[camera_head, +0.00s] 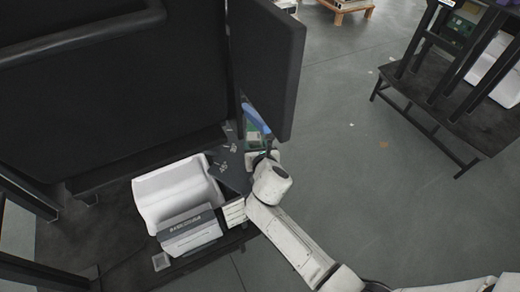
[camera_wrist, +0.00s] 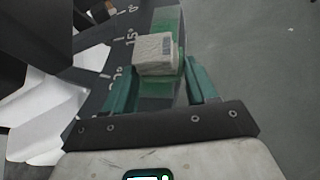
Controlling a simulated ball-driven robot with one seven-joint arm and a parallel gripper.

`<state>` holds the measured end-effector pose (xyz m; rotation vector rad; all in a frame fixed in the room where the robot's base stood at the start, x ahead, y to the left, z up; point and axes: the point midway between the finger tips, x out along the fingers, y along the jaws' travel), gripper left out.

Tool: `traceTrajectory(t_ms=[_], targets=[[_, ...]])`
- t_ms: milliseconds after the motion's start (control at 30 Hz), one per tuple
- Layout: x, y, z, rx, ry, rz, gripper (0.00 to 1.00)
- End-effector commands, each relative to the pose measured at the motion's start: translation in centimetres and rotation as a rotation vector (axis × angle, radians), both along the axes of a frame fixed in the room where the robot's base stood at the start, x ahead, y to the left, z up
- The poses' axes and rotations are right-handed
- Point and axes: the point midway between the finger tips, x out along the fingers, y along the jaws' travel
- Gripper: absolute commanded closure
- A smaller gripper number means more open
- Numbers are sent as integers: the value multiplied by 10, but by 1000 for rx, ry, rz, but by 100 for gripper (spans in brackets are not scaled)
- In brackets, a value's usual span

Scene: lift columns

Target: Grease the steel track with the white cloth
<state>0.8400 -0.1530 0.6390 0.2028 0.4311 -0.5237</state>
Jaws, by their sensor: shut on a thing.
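My gripper (camera_wrist: 157,68) has two teal fingers, shut on a small pale block that looks like the folded white cloth (camera_wrist: 153,50). The cloth has a small grey printed patch at its right side. Behind and below it lies a grey-green strip (camera_wrist: 166,20); I cannot tell whether this is the steel track, or whether the cloth touches it. In the head view my gripper (camera_head: 256,150) is at the right edge of a dark plate, under a black upright panel, and the cloth is hard to make out.
The dark plate (camera_head: 232,168) bears white angle marks. A blue bar (camera_head: 256,118) is just beyond my gripper. A white bin (camera_head: 178,190) and grey box (camera_head: 189,231) stand left. The black panel (camera_head: 268,65) rises close behind. Open floor (camera_head: 340,150) lies right, before a dark bench (camera_head: 460,115).

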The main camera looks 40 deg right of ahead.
Motion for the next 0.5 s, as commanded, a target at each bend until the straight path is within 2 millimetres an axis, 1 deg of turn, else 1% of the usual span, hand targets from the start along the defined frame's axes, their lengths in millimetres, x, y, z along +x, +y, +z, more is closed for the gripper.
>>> traceTrajectory(t_ms=[167, 500], targets=[[2, -1, 0, 0, 0, 3, 92], [17, -15, -2, 0, 1, 4, 92]])
